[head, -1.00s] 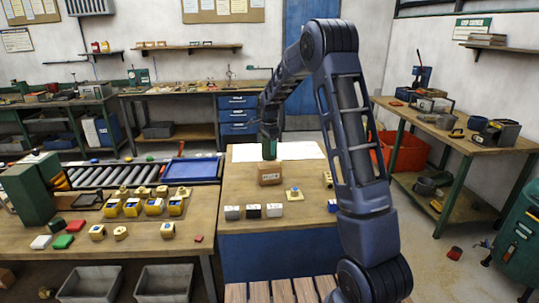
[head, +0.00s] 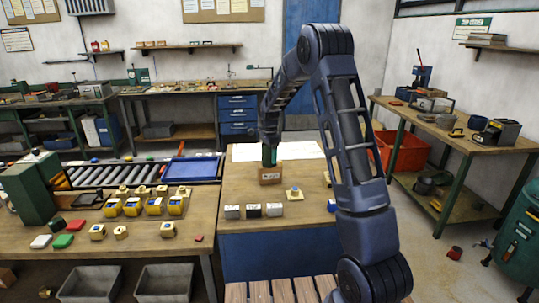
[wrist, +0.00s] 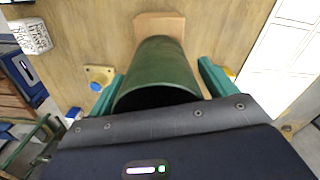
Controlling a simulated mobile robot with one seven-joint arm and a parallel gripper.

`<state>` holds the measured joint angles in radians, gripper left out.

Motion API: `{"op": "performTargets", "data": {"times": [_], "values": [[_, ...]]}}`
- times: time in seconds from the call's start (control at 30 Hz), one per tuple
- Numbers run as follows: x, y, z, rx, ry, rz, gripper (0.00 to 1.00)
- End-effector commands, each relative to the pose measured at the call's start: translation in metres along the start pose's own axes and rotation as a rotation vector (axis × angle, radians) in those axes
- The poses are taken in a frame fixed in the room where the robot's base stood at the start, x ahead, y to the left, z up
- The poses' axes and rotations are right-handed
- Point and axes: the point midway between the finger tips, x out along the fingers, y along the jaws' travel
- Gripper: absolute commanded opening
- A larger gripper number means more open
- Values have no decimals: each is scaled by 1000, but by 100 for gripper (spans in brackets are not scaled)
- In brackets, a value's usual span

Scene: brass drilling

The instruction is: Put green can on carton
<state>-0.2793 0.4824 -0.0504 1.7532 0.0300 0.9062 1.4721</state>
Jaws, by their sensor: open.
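The green can (head: 269,155) stands upright on or just at the top of the brown carton (head: 270,177) on the middle bench; the exact contact is hard to see. In the wrist view the can (wrist: 165,72) fills the middle, with part of the carton (wrist: 158,22) showing beyond it. My gripper (wrist: 160,88) is open, with a green finger on each side of the can. The fingers look apart from the can's sides. In the head view my gripper is small and partly merges with the can.
White and dark blocks (head: 253,211) stand in front of the carton. White sheets (head: 295,150) lie behind. A blue tray (head: 190,170) and several yellow blocks are on the left. Bare wood surrounds the carton.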

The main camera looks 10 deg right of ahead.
Motion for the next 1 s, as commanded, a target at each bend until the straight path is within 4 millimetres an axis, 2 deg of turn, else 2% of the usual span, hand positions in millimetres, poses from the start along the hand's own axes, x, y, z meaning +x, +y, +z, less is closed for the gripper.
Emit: {"op": "performTargets", "data": {"times": [0.13, 0.27, 0.7, 0.8, 1.0], "values": [[-2, 0, 0, 0, 0, 0, 84], [-14, 0, 0, 0, 0, -1, 84], [-94, 0, 0, -1, 0, -3, 84], [-108, 0, 0, 0, 0, -2, 84], [-122, 0, 0, -1, 0, -1, 84]]}}
